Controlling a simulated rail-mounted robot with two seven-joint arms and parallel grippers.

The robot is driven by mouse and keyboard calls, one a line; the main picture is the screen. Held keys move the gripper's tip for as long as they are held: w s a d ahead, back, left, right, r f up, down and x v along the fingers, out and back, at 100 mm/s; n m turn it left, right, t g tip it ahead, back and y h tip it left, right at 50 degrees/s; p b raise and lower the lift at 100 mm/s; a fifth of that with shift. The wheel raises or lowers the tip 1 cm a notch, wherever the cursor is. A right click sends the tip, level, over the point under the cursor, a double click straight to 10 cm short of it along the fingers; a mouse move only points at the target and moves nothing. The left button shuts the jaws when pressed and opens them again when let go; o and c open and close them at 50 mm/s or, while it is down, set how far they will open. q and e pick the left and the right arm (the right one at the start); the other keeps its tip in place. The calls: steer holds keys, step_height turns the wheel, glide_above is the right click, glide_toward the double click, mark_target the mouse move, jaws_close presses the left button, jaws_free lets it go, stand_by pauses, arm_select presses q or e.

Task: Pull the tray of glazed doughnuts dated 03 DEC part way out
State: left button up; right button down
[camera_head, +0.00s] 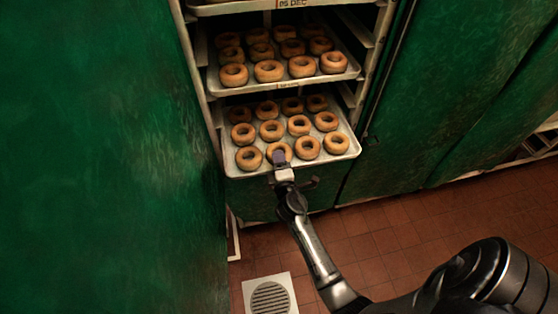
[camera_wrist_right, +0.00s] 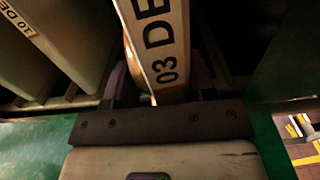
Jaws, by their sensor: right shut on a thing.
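The tray dated 03 DEC (camera_head: 344,156) is the lowest one visible in the rack in the head view, with rows of ring doughnuts (camera_head: 271,130) on it. It sticks out toward me past the tray above. My right gripper (camera_head: 281,160) is shut on the middle of its front edge. In the right wrist view the label reading "03 DE" (camera_wrist_right: 165,50) lies between the two dark fingers of the gripper (camera_wrist_right: 160,88); the rest of the label is cut off. My left gripper is not in view.
Another doughnut tray (camera_head: 348,73) sits above, with a further tray (camera_head: 245,8) at the top. A label reading "10 DE" (camera_wrist_right: 17,20) shows in the wrist view. Green walls or doors flank the rack (camera_head: 202,85). A drain grate (camera_head: 270,297) lies in the tiled floor (camera_head: 400,225).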

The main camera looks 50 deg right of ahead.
steer(key=shift+c, duration=1.8)
jaws_free()
